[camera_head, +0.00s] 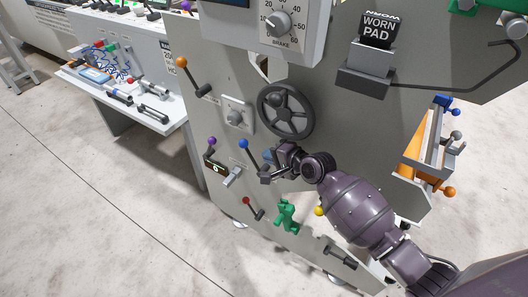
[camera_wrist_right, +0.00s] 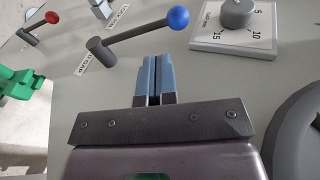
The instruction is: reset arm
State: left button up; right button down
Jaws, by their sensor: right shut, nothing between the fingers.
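A lever with a blue ball knob (camera_head: 243,143) stands on the grey machine panel, left of my right gripper (camera_head: 268,156). In the right wrist view its dark bar runs from a round hub up to the blue knob (camera_wrist_right: 178,17). The fingers of my right gripper (camera_wrist_right: 155,62) are shut and empty, pointing at the panel. They appear just below the bar; whether they touch it I cannot tell. My left gripper is out of view.
Close by are a black handwheel (camera_head: 285,110), a dial (camera_head: 235,117), an orange-knobbed lever (camera_head: 182,63), a purple-knobbed lever (camera_head: 212,141), a red-knobbed lever (camera_head: 247,202) and a green fitting (camera_head: 287,216). An orange rack (camera_head: 425,160) juts out at right. Open floor lies lower left.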

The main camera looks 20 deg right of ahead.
jog(key=p+v, duration=0.1)
jog(key=v, duration=0.5)
jog(key=shift+s+r+p, duration=0.25)
jog(key=shift+r+p, duration=0.05)
jog(key=shift+r, duration=0.15)
